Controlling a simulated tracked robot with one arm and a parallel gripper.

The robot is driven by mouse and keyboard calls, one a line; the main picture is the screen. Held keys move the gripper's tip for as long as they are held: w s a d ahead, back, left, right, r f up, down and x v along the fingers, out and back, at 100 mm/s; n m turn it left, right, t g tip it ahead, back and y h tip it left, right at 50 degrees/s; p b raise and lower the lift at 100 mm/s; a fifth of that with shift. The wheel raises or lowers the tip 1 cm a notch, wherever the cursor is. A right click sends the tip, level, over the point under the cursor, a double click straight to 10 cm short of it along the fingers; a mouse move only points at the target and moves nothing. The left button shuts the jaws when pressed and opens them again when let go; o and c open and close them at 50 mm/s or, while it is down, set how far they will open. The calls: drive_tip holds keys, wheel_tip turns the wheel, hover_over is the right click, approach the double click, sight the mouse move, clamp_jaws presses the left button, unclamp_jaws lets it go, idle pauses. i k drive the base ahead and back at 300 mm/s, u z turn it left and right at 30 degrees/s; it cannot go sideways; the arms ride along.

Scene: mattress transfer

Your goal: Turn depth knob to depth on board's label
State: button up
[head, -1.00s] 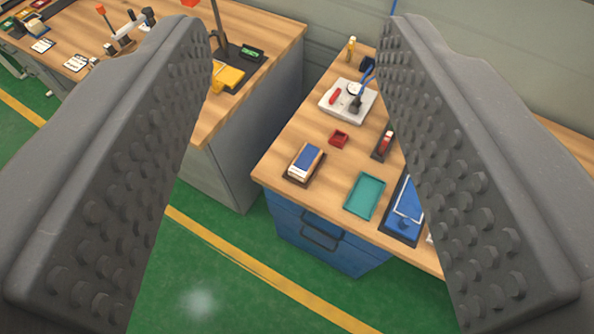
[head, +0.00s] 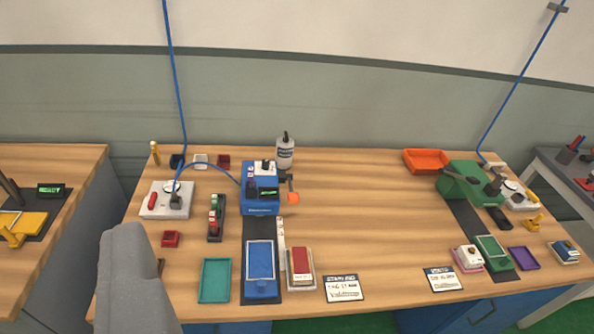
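A blue bench machine (head: 261,203) with a small green-lit display stands on the middle workbench, with an orange-tipped lever (head: 293,197) at its right side. A green machine (head: 468,185) stands further right on the same bench. I cannot tell which part is the depth knob. Two label cards lie near the front edge: one (head: 344,289) right of the blue machine's track, one (head: 442,280) left of the green machine's track. Their print is too small to read. One grey finger of my gripper (head: 135,285) shows at lower left, well apart from both machines; the other finger is not visible.
A teal tray (head: 215,281), a grey box with a gauge (head: 166,200) and a red-topped block (head: 301,267) stand around the blue machine. An orange tray (head: 426,161) is at the back. The bench middle is clear. Blue hoses rise along the wall.

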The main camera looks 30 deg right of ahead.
sight(265, 165)
drive_tip(key=z, duration=0.7)
drive_tip(key=k, duration=0.85)
drive_tip(key=z, duration=1.15)
drive_tip(key=i, duration=1.5)
drive_tip(key=u, duration=1.15)
drive_tip(key=i, duration=0.9)
drive_tip(key=u, duration=0.6)
drive_tip(key=k, duration=0.7)
drive_tip(key=u, duration=0.25)
drive_tip(key=i, duration=0.55)
drive_tip(key=z, duration=0.05)
